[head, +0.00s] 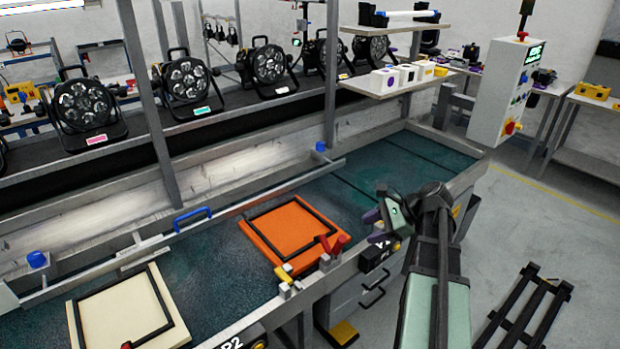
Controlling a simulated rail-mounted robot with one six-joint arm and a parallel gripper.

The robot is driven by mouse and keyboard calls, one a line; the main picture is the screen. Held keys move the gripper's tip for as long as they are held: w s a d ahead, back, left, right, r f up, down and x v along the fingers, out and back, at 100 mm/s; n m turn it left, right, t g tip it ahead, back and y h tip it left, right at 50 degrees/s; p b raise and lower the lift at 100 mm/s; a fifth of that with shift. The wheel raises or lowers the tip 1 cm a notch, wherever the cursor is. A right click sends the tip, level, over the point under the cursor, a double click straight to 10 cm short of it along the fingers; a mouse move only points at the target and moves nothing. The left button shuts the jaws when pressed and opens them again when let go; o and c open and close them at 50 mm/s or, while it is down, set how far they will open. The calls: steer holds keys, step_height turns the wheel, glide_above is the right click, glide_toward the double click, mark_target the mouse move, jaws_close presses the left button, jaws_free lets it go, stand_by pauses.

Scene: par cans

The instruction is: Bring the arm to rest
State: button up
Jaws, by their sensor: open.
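My gripper (376,214) is at the end of my arm, right of centre in the head view. It is over the front edge of the workbench (345,190), a little right of the orange board. Its jaws are open and point to the left, and I see nothing between them. My arm reaches up from the bottom right of the picture and bends at the top near the gripper.
An orange board (268,248) and a cream board (112,330), each with a black frame, lie on the bench. Several par cans (187,82) stand on a rack behind. A control box (508,85) hangs at the right. A black frame (522,305) lies on the floor.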

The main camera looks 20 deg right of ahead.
steer(key=s+a+f+n+g+h+p, duration=0.1)
steer(key=a+n+h, duration=0.3)
steer(key=a+n, duration=0.6)
steer(key=s+a+f+n+g+h+p, duration=0.1)
steer(key=s+a+n+g+h+p, duration=0.2)
steer(key=a+n, duration=0.7)
steer(key=a+g+h, duration=0.1)
steer(key=a, duration=0.3)
steer(key=shift+s+a+n+h, duration=0.15)
steer(key=shift+s+n+h, duration=0.15)
steer(key=shift+h, duration=0.1)
steer(key=shift+f, duration=0.1)
